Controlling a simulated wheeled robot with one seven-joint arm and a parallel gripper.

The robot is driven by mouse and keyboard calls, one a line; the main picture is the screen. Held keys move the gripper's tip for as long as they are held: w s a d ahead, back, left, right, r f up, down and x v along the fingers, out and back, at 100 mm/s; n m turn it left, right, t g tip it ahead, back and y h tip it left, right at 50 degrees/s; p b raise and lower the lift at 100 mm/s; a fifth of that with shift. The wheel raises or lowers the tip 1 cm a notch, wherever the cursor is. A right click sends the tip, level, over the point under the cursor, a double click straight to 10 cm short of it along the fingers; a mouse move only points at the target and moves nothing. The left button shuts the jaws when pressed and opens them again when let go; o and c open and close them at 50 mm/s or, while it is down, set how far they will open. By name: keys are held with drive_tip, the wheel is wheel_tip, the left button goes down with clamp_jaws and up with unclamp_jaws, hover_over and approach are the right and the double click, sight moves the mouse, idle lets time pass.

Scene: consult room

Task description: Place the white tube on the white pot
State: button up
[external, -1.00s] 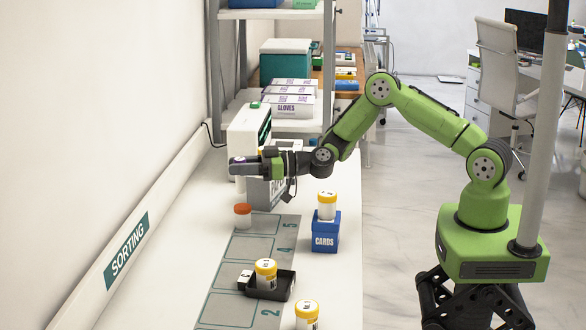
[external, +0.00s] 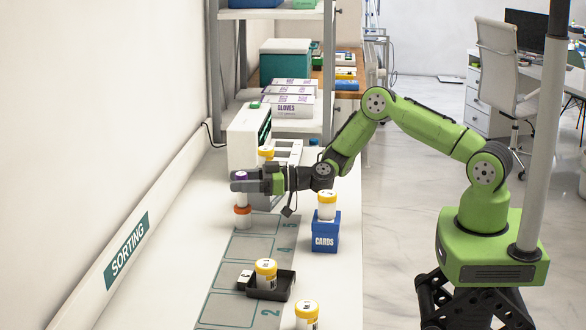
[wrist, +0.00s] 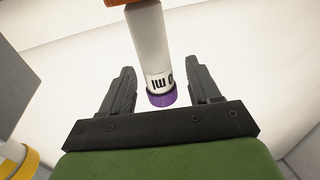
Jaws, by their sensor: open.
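The white tube (external: 242,198) has a purple cap and dark print. It appears upright, with its lower end at the orange lid of a small white pot (external: 243,222). My gripper (external: 240,183) is level, its fingers around the upper part of the tube. In the wrist view the tube (wrist: 152,45) stands between the two open fingers (wrist: 160,90), with a visible gap on each side. The wrist view looks inverted: the purple cap is near the palm and the pot's orange lid (wrist: 125,2) is at the top edge. The exact contact at the lid is hard to see.
A yellow-lidded pot (external: 327,205) stands on the blue cards box (external: 325,232). Another yellow-lidded pot (external: 266,273) is in a black tray (external: 283,287); one stands at the front (external: 307,318). A white machine (external: 246,138) is behind my gripper. The bench left of the numbered mat is clear.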

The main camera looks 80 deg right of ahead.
drive_tip(key=shift+r, duration=0.1)
drive_tip(key=shift+r+p, duration=0.1)
drive_tip(key=shift+p, duration=0.2)
drive_tip(key=s+d+b, duration=0.2)
drive_tip(key=s+b, duration=0.4)
drive_tip(key=s, duration=0.5)
drive_tip(key=shift+s+d, duration=0.15)
drive_tip(key=shift+s, duration=0.2)
